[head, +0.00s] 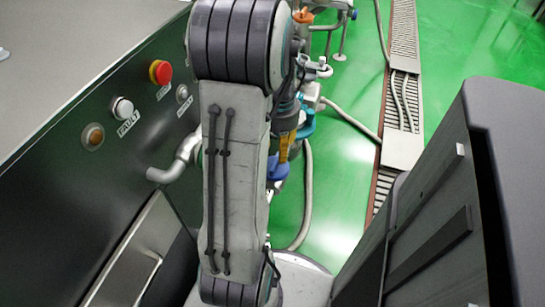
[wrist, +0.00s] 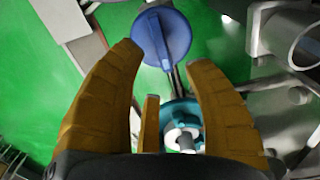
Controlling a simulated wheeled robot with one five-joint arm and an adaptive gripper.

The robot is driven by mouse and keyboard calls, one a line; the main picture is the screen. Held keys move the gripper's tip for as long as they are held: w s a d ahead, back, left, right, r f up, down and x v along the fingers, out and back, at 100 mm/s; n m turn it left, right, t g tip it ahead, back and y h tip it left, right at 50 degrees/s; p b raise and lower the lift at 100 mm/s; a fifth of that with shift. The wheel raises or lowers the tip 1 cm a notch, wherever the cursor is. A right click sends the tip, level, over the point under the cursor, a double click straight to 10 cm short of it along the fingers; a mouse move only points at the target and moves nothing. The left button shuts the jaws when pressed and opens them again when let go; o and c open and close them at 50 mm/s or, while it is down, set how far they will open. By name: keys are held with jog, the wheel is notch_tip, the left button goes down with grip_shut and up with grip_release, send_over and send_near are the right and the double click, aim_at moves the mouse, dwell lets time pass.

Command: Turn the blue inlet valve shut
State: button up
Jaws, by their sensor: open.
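The blue inlet valve (wrist: 164,36) shows in the wrist view as a round blue knob with a raised bar across it, running nearly up and down in the picture. In the head view a blue part (head: 277,167), likely the same valve, shows beside my arm, just below a mustard finger of my gripper (head: 284,150). My arm hides the rest.
A teal ring with a white centre (wrist: 181,128) shows between my fingers. Metal pipework (wrist: 290,38) stands at right in the wrist view. A dark panel with a red button (head: 160,72) is left of my arm. Green floor (head: 335,180) lies open at right, with a drain grate (head: 403,100).

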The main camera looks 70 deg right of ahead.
jog(key=shift+f+b, duration=0.6)
jog(key=shift+f, duration=1.8)
jog(key=shift+o, duration=0.3)
grip_shut()
